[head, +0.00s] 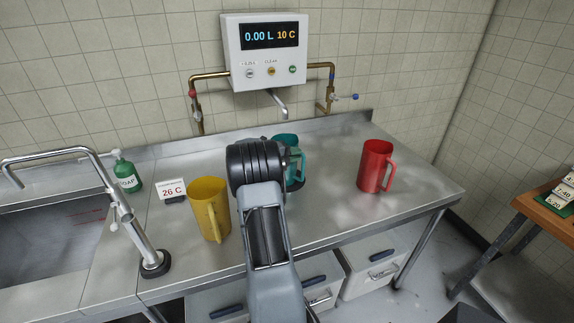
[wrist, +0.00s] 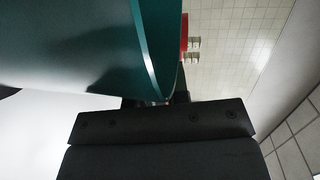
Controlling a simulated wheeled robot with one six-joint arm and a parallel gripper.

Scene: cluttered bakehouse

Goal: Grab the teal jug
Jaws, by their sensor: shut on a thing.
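The teal jug (head: 299,164) stands on the steel counter in the head view, mostly hidden behind my arm; its handle shows on the right. In the wrist view the teal jug (wrist: 80,40) fills the upper left, with its edge running down to the jaws. My gripper (wrist: 157,101) is shut on the jug at that edge. The fingertips are largely hidden in the wrist view, and the arm hides them in the head view. I cannot tell whether the jug is touching the counter or slightly raised.
A yellow jug (head: 209,208) stands left of my arm and a red jug (head: 375,166) stands to the right. A tap (head: 130,215), sink (head: 50,240) and soap bottle (head: 126,173) are at left. A dispenser box (head: 265,52) with a spout hangs above.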

